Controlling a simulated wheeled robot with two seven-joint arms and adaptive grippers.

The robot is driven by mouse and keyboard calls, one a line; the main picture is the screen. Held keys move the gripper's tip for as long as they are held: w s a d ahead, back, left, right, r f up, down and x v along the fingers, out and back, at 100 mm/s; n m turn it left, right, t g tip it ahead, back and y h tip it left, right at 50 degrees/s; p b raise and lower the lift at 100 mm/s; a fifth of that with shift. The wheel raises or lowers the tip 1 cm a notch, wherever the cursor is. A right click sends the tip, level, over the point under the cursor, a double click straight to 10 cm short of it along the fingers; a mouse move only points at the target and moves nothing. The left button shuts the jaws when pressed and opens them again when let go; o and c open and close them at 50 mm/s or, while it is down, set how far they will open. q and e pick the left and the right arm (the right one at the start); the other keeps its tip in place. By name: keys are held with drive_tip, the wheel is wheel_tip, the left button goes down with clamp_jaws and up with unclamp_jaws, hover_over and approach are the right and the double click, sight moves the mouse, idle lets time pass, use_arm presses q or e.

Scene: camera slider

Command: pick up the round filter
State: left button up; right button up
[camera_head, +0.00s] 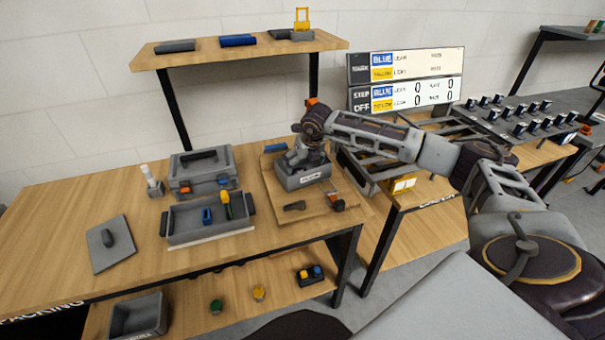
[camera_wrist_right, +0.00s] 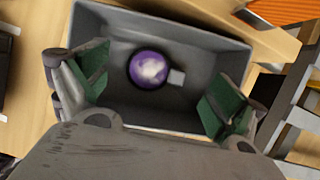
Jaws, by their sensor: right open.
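The round filter (camera_wrist_right: 150,69) shows in the right wrist view as a purple disc with a pale shine and a small grey tab on its right side. It lies on the floor of a grey bin (camera_wrist_right: 215,42). My right gripper (camera_wrist_right: 158,88) is open, its two green-padded fingers apart on either side of the filter, not touching it. In the head view my right gripper (camera_head: 307,158) points down over the labelled grey bin (camera_head: 303,181), and the filter is hidden there. My left gripper is not in view.
The bin stands on a wooden board (camera_head: 272,195) with a dark tool and an orange-and-black item. Left of it are a grey toolbox (camera_head: 182,172), an open tray (camera_head: 185,239) and a flat handled plate (camera_head: 110,256). A shelf (camera_head: 225,50) stands behind. The table's left part is clear.

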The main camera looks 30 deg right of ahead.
sight(301, 170)
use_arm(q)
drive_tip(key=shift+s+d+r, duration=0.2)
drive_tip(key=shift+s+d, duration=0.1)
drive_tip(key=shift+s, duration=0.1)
use_arm(e)
drive_tip(key=shift+x, duration=1.8)
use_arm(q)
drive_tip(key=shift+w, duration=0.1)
use_arm(e)
drive_tip(key=c, duration=1)
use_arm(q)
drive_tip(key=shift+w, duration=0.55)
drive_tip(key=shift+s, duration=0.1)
